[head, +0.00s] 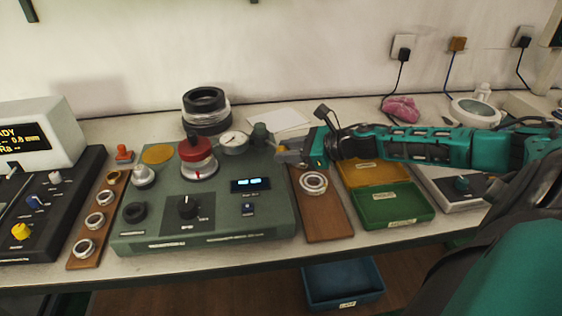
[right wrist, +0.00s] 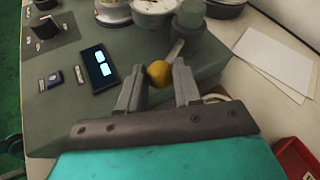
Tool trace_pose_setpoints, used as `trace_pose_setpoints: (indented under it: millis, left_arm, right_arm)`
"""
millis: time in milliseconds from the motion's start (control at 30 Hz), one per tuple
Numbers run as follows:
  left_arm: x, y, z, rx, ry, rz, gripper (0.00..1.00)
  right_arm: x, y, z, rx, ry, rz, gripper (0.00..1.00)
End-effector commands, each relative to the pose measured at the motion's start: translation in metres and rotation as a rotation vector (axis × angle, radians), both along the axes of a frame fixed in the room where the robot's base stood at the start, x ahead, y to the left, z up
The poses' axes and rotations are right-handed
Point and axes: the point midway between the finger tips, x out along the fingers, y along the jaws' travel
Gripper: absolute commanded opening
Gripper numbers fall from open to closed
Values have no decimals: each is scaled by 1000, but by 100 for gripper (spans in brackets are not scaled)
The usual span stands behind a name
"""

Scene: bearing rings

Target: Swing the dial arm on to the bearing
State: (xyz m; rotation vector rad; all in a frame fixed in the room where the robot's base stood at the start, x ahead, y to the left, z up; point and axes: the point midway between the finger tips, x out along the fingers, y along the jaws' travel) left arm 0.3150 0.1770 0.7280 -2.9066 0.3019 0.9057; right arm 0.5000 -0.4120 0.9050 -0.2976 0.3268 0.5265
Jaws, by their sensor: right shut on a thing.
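The dial gauge (head: 234,142), with a round white face, stands at the back of the green machine (head: 225,215), beside a dark green post (head: 262,133). In the right wrist view, a flat lever runs from the post (right wrist: 190,14) to a yellow-orange knob (right wrist: 158,72). My right gripper (head: 281,153) is shut on this knob; it shows between both fingers in the right wrist view (right wrist: 158,88). A red-topped round part (head: 195,149) with a pale metal base stands left of the dial; I cannot tell whether a bearing sits under it. My left gripper is not in view.
A brown board with a bearing ring (head: 313,183) lies right of the machine, next to an open yellow and green box (head: 392,206). Another board with several rings (head: 96,219) lies left. Stacked black and clear rings (head: 206,110) stand behind. White paper (head: 277,119) lies flat.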

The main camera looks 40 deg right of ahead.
Motion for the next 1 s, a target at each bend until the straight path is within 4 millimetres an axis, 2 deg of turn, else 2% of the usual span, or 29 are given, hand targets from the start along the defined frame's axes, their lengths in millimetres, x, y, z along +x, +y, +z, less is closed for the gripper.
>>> trace_pose_setpoints:
  millis: [33, 300, 833, 867, 1000]
  left_arm:
    - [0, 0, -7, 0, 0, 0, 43]
    - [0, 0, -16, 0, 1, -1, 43]
    - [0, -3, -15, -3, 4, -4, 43]
    - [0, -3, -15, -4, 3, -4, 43]
    - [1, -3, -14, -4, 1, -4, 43]
  right_arm:
    - [0, -4, -4, -1, 1, 10, 0]
    - [2, -14, -1, -3, 0, 1, 0]
    - [4, -18, 1, -4, -4, -5, 0]
    - [4, -18, 1, -5, -4, -5, 34]
    - [4, -17, 1, -4, -5, -4, 48]
